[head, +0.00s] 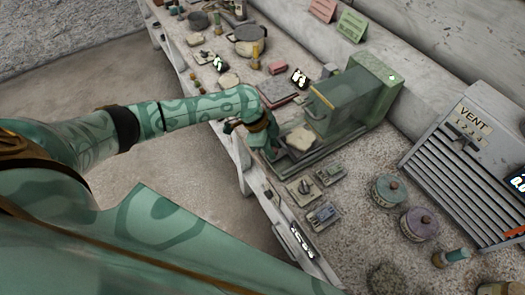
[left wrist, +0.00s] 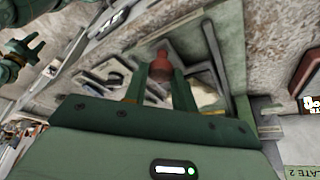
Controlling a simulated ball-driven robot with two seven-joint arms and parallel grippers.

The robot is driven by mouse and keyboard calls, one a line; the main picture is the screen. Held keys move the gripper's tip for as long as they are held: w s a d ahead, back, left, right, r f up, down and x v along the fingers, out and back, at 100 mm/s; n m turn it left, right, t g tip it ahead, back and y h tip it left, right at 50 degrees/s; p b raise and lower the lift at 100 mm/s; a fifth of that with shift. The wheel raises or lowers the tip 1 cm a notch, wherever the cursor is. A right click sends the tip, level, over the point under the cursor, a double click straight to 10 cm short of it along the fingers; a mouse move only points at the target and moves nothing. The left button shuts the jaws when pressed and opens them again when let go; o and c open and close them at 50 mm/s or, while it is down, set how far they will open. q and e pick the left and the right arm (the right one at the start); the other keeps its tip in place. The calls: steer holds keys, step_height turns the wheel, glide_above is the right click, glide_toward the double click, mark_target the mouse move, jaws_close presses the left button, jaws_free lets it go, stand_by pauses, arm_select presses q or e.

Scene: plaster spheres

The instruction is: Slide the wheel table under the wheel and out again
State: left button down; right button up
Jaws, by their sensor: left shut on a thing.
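The wheel table (head: 284,154) is a low tray at the front of the green machine, on its rails, outside the hood. A pale, rough plaster piece (head: 302,138) lies on it. The wheel itself is hidden; the green see-through hood (head: 335,100) stands over its place, just behind the table. My left gripper (head: 270,142) is at the table's near-left end. In the left wrist view its fingers (left wrist: 168,88) are shut on a red-brown knob (left wrist: 161,64). My right gripper (left wrist: 28,46) shows small at the upper left of that view, with its fingers apart.
Small metal fittings (head: 322,214) lie in front of the machine. Two lidded round jars (head: 390,190) and a VENT panel (head: 470,150) stand to the right. Stones, tools and a dark box (head: 280,90) crowd the bench to the left. The floor beside the bench is clear.

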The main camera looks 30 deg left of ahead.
mark_target(297, 141)
arm_select(q)
steer(key=w+d+b, duration=0.1)
steer(key=w, duration=0.1)
steer(key=w+d+b, duration=0.1)
steer(key=w+d, duration=0.1)
steer(key=w, duration=0.1)
steer(key=w+d+b, duration=0.1)
steer(key=w, duration=0.1)
steer(key=shift+w+d+f, duration=0.15)
steer(key=shift+f, duration=0.05)
steer(key=shift+w+d+r, duration=0.1)
steer(key=shift+w+r, duration=0.05)
steer(key=shift+w, duration=0.05)
steer(key=c, duration=1.2)
jaws_free()
steer(key=shift+o, duration=0.2)
steer(key=shift+r, duration=0.1)
steer(key=p+v, duration=0.4)
steer(key=v, duration=1.2)
